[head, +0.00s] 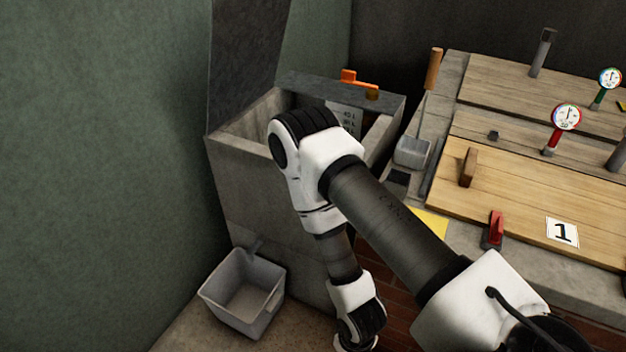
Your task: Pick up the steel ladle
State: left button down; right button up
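The steel ladle (412,151) has a square grey metal scoop and a long thin shaft ending in a wooden handle (433,68). It stands handle up on the concrete ledge, left of the wooden lids. My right arm enters from the lower right, bends at an elbow in front of the concrete basin, and runs down to the bottom edge. Its gripper is below the picture, away from the ladle. My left arm and gripper are not in view.
The concrete basin (228,170) has an orange-handled valve (358,82) at its back. A grey bucket (243,290) is on the floor. Wooden lids (520,190) bear dial gauges (566,117), a "1" card (562,233) and a wooden handle block. A red-handled item (495,228) is at the ledge's front.

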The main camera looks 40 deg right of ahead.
aim_at(412, 151)
jog(key=z, duration=1.7)
jog(key=l+z, duration=0.15)
jog(key=z, duration=0.15)
